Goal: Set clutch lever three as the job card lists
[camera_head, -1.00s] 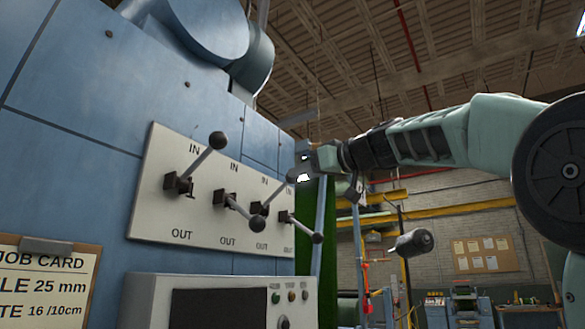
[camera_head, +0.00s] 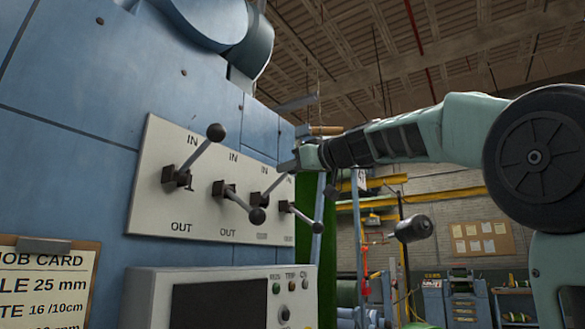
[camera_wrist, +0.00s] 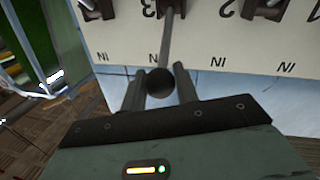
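Clutch lever three (camera_head: 273,187) is the third lever from the left on the white panel, tilted up toward IN in the head view. In the wrist view, which sees the panel upside down, the lever stem (camera_wrist: 173,40) runs from beside the number 3 to a dark ball knob (camera_wrist: 160,83). The knob lies between my gripper's two fingers (camera_wrist: 160,90), which appear to press on both sides of it. The job card (camera_head: 45,283) at lower left is cut off; its lever line does not show.
Lever one (camera_head: 200,155) points up toward IN. Lever two (camera_head: 240,202) and lever four (camera_head: 302,215) point down toward OUT, close on either side of lever three. A control box (camera_head: 145,293) juts out below the panel.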

